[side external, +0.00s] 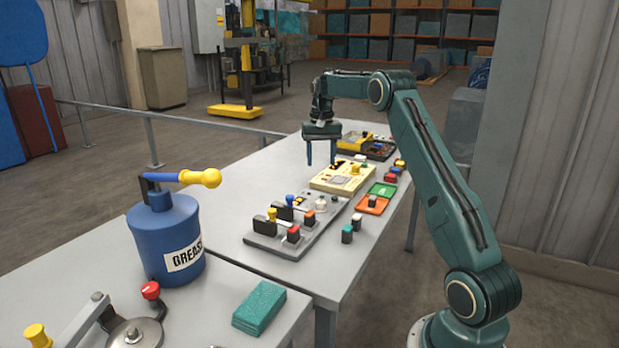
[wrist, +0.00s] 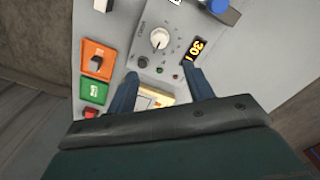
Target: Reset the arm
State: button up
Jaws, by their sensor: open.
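My gripper (side external: 322,152) hangs from the bent arm over the far half of the long grey table (side external: 240,215), fingers pointing down. It is open and empty, with a clear gap between its two blue fingers. In the wrist view the gripper (wrist: 155,82) has its fingers spread in front of a grey panel (wrist: 180,25) with a white knob and a lit yellow display. In the side view a cream panel box (side external: 343,177) sits near the fingers, and a grey lever panel (side external: 297,225) is closer to the camera.
A blue grease can (side external: 170,235) and a teal block (side external: 259,307) stand on the nearer table. The far end holds a yellow and dark unit (side external: 367,145).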

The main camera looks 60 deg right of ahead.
jog(key=s+a+r+n+t+h, duration=0.1)
jog(key=s+a+r+n, duration=0.15)
jog(key=a+r, duration=0.65)
jog(key=s+a+r+n+t, duration=0.15)
jog(key=s+a+r, duration=0.25)
jog(key=a, duration=0.9)
jog(key=s+a+f+n+t, duration=0.1)
jog(key=s+a+f+n, duration=0.1)
jog(key=s+a, duration=0.5)
jog(key=s+a+f+n+t+y, duration=0.1)
jog(key=s+a+f+n+t, duration=0.1)
jog(key=s+a, duration=0.6)
jog(key=s+f+n, duration=0.1)
jog(key=s+n, duration=0.1)
jog(key=s, duration=0.4)
jog(key=shift+s, duration=0.1)
